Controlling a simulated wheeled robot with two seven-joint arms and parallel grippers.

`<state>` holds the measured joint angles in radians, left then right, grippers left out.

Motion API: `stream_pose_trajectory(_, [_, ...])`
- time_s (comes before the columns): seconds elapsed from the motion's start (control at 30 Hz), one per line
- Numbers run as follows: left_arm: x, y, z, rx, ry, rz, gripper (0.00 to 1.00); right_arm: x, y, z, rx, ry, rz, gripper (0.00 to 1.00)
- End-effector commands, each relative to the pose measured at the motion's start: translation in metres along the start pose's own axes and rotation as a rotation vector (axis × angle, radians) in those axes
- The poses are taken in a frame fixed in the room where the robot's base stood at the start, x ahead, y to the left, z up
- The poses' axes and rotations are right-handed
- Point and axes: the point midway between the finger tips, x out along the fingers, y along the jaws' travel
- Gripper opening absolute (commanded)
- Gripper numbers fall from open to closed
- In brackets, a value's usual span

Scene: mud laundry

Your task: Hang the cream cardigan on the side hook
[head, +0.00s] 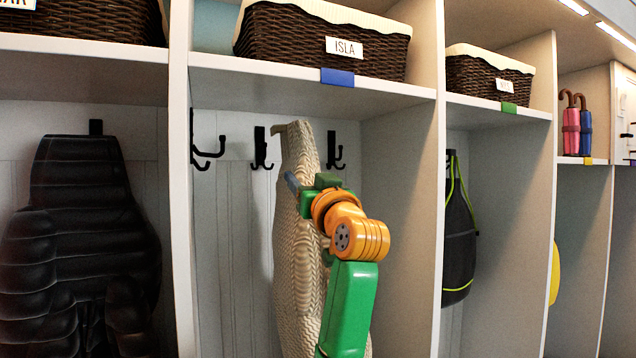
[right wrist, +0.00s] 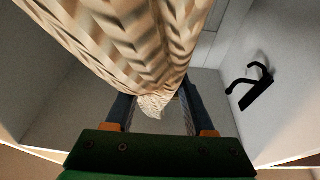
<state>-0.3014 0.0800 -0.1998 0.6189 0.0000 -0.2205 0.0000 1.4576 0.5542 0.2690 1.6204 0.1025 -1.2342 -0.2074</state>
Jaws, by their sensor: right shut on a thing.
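The cream cardigan (head: 296,250) hangs upright in the middle cubby, its top at the height of the back hooks. My right gripper (head: 296,186) is shut on the cardigan near its upper part. In the right wrist view the cardigan's knit (right wrist: 120,45) narrows down between the two fingers (right wrist: 155,108). The side hook (head: 207,150) is black, on the cubby's left wall, and empty. The cardigan is apart from it, to its right. The cardigan hides part of the back wall. My left gripper is not in view.
Two black back hooks, one left (head: 261,148) and one right (head: 336,152), flank the cardigan. A black hook (right wrist: 250,86) shows in the right wrist view. The shelf (head: 300,72) with a wicker basket (head: 300,45) is above. Dividers bound the cubby. A black puffer jacket (head: 80,240) hangs left.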

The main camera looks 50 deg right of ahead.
Motion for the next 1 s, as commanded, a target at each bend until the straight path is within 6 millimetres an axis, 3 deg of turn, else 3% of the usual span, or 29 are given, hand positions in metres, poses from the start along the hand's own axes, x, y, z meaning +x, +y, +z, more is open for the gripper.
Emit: stream_pose_trajectory(1.0, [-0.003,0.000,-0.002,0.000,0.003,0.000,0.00,-0.004,-0.109,-0.001,-0.002,0.003,-0.001,0.00])
